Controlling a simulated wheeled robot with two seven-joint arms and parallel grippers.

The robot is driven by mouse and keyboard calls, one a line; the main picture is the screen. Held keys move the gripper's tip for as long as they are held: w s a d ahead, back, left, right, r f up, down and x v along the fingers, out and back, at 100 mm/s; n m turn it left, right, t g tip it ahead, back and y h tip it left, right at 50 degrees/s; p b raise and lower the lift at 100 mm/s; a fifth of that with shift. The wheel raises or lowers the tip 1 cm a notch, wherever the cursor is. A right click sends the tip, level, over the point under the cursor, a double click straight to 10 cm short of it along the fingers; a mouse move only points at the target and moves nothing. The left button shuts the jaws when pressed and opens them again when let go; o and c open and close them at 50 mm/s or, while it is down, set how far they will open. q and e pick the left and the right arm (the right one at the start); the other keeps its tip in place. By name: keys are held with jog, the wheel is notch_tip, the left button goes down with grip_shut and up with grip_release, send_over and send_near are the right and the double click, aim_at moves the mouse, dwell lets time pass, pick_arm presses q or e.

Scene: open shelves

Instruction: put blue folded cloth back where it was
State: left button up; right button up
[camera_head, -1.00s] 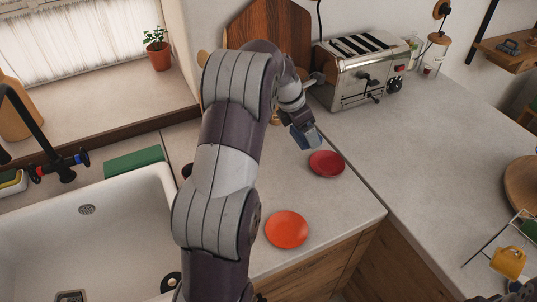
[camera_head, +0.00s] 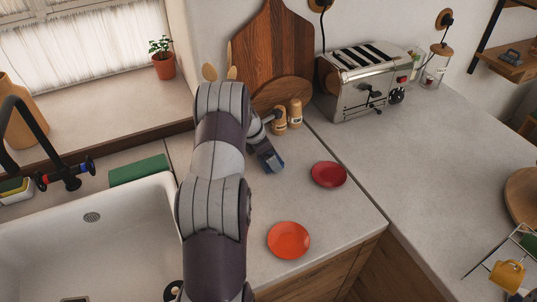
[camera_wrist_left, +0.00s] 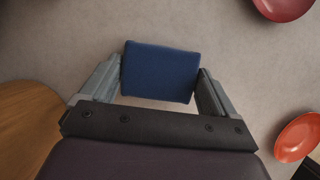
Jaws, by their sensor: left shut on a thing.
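The blue folded cloth (camera_wrist_left: 160,72) is a small dark blue block between the two fingers of my left gripper (camera_wrist_left: 160,85) in the left wrist view. The gripper is shut on it, with a finger against each side. In the head view my left arm comes down across the middle, and the left gripper (camera_head: 270,160) is over the counter, left of the dark red plate (camera_head: 329,174). The cloth is hard to separate from the gripper there. I cannot tell whether it touches the counter. My right gripper is not in view.
An orange plate (camera_head: 289,240) lies near the counter's front edge. Two wooden shakers (camera_head: 287,115) stand behind the gripper, before cutting boards (camera_head: 272,45). A toaster (camera_head: 362,80) stands at the back. The sink (camera_head: 90,240) is left. Counter between gripper and orange plate is clear.

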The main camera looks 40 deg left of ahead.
pick_arm(q)
jog(key=shift+s+d+f, duration=0.1)
jog(key=o, duration=0.7)
jog(key=shift+c, duration=0.2)
jog(key=v, duration=1.1)
jog(key=s+d+m+g, duration=0.1)
jog(key=s+d+m, duration=0.2)
jog(key=d+m, duration=0.55)
jog(key=s+d+m+g, duration=0.1)
jog(key=s+d+m, duration=0.1)
jog(key=d+m, duration=0.6)
jog(key=s+d+f+m+y, duration=0.1)
jog(key=s+d+m+y, duration=0.1)
jog(key=s+d+m, duration=0.9)
jog(key=s+m, duration=0.2)
jog(key=m, duration=0.1)
jog(key=shift+d+f+g+b, duration=0.2)
jog(key=shift+f+g+b, duration=0.1)
jog(key=shift+f+b, duration=0.1)
